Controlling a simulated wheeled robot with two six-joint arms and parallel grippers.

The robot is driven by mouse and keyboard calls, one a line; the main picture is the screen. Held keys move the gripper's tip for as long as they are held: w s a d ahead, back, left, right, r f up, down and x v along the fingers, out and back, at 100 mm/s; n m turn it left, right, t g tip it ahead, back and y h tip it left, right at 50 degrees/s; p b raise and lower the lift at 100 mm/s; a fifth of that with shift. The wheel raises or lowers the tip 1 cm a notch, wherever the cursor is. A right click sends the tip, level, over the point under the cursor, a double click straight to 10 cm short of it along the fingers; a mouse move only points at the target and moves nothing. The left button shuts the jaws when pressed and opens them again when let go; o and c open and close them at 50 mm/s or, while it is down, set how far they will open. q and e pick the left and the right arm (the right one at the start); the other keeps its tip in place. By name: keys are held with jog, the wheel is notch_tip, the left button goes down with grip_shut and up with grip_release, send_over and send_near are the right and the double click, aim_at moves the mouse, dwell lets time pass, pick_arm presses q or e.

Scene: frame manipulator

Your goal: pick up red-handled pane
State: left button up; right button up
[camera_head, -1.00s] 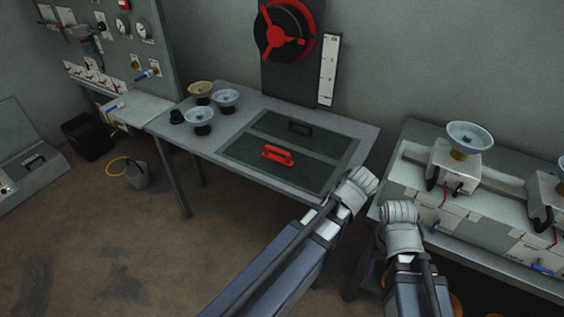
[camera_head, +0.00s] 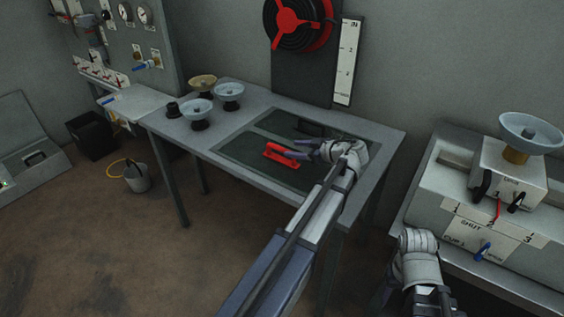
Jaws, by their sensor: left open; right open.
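The red handle (camera_head: 279,153) sits on the front dark pane (camera_head: 250,158), which lies flat in the grey table (camera_head: 215,150). A second pane with a black handle (camera_head: 309,128) lies behind it. My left gripper (camera_head: 300,150) is open, with its fingers at the right end of the red handle. The fingers partly cover that end; I cannot tell whether they touch it. My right gripper (camera_head: 416,240) is at the lower right, by the front of the right-hand bench, away from the panes. Its fingers are hard to make out.
Several bowls on stands, including a tan one (camera_head: 202,84), occupy the table's left end. A red wheel (camera_head: 300,22) and a white scale (camera_head: 347,62) rise behind it. A bench with a boxed device (camera_head: 508,175) stands right. A bucket (camera_head: 137,177) is on the floor.

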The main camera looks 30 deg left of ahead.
aim_at(281, 148)
pick_arm(q)
jog(key=shift+b+x, duration=0.4)
jog(key=shift+x, duration=0.8)
jog(key=b+x, duration=0.1)
jog(key=x, duration=0.1)
jog(key=f+b+x, duration=0.1)
jog(key=x, duration=0.1)
jog(key=shift+w+a+f, duration=0.1)
jog(key=shift+w, duration=0.05)
jog(key=shift+a, duration=0.25)
grip_shut()
